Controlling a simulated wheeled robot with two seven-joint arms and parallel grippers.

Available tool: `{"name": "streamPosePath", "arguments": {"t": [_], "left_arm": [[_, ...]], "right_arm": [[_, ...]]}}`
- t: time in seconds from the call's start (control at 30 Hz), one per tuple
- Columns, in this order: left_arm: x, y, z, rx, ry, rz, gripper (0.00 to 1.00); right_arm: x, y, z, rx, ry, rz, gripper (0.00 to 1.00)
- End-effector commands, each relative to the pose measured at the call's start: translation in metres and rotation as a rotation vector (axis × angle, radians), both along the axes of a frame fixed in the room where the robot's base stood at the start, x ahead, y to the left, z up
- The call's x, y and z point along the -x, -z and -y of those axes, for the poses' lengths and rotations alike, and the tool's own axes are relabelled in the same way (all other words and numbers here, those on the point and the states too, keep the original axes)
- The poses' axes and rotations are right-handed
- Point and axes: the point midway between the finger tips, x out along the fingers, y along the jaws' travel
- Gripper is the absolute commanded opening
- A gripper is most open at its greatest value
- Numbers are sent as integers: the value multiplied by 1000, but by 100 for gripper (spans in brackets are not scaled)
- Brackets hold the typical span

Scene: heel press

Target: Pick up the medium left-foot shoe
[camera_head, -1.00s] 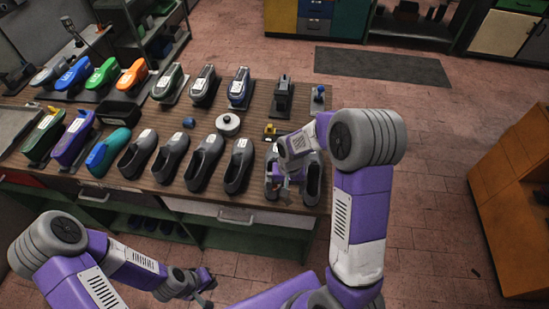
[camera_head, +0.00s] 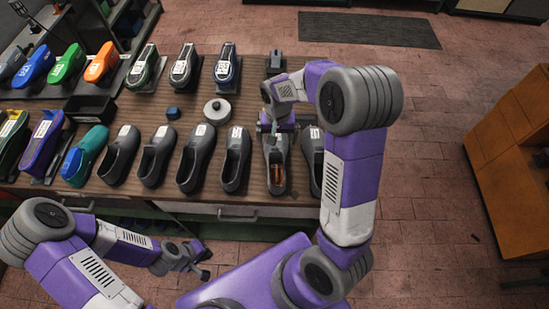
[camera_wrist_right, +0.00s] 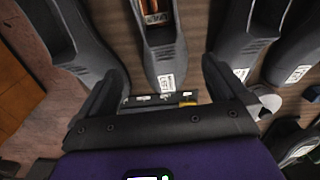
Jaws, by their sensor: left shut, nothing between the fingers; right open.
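A row of dark grey shoes stands along the front of the bench, each with a white label too small to read, so I cannot tell sizes or feet. My right gripper (camera_head: 276,128) is open at the labelled end of one dark shoe (camera_head: 277,174). In the right wrist view this shoe (camera_wrist_right: 166,58) lies between the spread fingers of the right gripper (camera_wrist_right: 160,82), with visible gaps on both sides. Something orange-brown shows inside it. Another dark shoe (camera_head: 314,157) stands close on its right, partly hidden by my arm. My left gripper (camera_head: 200,262) is shut and empty in front of the bench.
More dark shoes (camera_head: 234,165) and a teal one (camera_head: 84,157) stand to the left. A round grey-white disc (camera_head: 217,111), a blue knob (camera_head: 172,113) and a black tray (camera_head: 90,108) lie behind the row. Shoes on stands (camera_head: 184,70) line the back.

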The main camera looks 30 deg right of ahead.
Motion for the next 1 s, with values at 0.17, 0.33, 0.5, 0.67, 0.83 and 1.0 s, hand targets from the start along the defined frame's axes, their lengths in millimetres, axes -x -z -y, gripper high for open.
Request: {"name": "streamPosePath", "arguments": {"t": [0.17, 0.33, 0.5, 0.67, 0.83, 1.0], "left_arm": [[-1, 24, 0, 0, 0, 1, 0], [-1, 26, 0, 0, 0, 1, 0], [-1, 26, 0, 0, 0, 1, 0], [-1, 26, 0, 0, 1, 1, 0], [-1, 27, 0, 0, 0, 1, 0], [-1, 27, 0, 0, 0, 1, 0]], "right_arm": [[0, 24, 0, 0, 0, 0, 100], [0, 38, 0, 1, -1, -3, 100], [-2, 56, 0, 0, 0, -2, 100], [-5, 81, -1, 1, 0, -5, 100], [-5, 98, -1, 0, 0, -1, 100], [-6, 100, -1, 0, 0, 0, 100]]}}
